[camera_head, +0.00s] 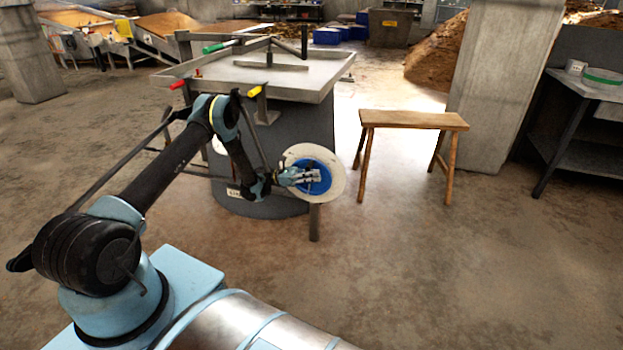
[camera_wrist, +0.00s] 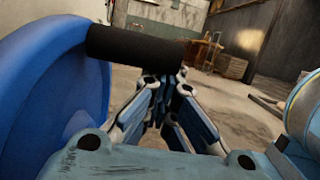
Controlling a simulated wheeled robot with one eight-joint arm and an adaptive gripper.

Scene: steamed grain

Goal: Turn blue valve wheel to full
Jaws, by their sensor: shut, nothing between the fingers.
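The blue valve wheel (camera_head: 325,183) sits in front of a pale round disc (camera_head: 298,154) on the side of the dark vat. In the wrist view the wheel's blue rim (camera_wrist: 45,90) fills the left side, and a dark cylindrical handle (camera_wrist: 135,46) sticks out from it to the right. My gripper (camera_head: 312,175) is in front of the wheel in the head view. In the wrist view my gripper (camera_wrist: 160,82) has its fingers together and empty, just below the dark handle. I cannot tell whether they touch it. The gripper hides part of the wheel in the head view.
The dark vat (camera_head: 290,150) carries a square metal tray top (camera_head: 250,82) with coloured-grip levers. A post (camera_head: 315,222) stands below the disc. A wooden bench (camera_head: 415,119) stands to the right, and a metal table (camera_head: 600,90) further right. The floor in front is clear.

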